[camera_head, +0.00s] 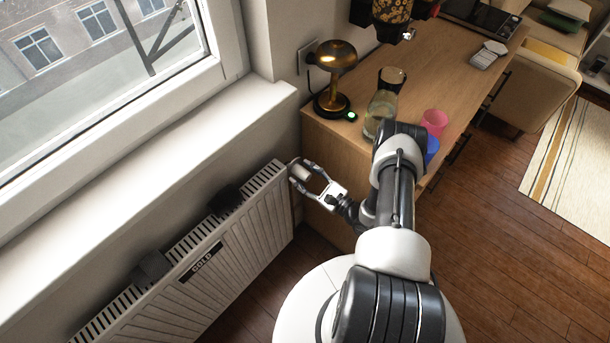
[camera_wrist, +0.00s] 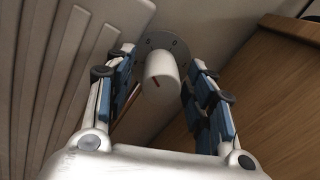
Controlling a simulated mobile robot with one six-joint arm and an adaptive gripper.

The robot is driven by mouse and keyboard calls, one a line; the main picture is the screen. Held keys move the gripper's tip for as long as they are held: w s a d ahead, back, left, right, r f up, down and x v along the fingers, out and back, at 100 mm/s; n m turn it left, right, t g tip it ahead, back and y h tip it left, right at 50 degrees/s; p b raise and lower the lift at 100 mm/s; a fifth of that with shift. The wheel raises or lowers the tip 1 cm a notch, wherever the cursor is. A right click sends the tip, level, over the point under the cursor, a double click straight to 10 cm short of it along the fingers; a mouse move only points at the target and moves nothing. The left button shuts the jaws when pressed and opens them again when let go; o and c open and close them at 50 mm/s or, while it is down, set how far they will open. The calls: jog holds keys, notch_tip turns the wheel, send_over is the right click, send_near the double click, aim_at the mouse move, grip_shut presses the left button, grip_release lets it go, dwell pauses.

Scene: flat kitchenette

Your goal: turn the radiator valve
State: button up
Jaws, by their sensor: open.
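The white radiator (camera_head: 225,250) stands below the window, with a dark label reading "COLD" on its front. The valve knob also shows at the radiator's right end in the head view (camera_head: 299,172). My gripper (camera_head: 305,178) is open at that end; in the wrist view its two fingers (camera_wrist: 158,85) stand on either side of the knob. Gaps show between the knob and both fingers.
A wooden counter (camera_head: 440,85) stands right of the radiator. On it are a brass lamp (camera_head: 336,58), a glass carafe (camera_head: 383,105), a pink cup (camera_head: 434,122) and a blue cup (camera_head: 432,147). The window sill (camera_head: 150,180) runs above the radiator. Open wooden floor (camera_head: 500,240) lies to the right.

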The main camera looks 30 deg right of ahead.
jog(key=v, duration=1.2)
jog(key=shift+s, duration=0.1)
dwell(0.4)
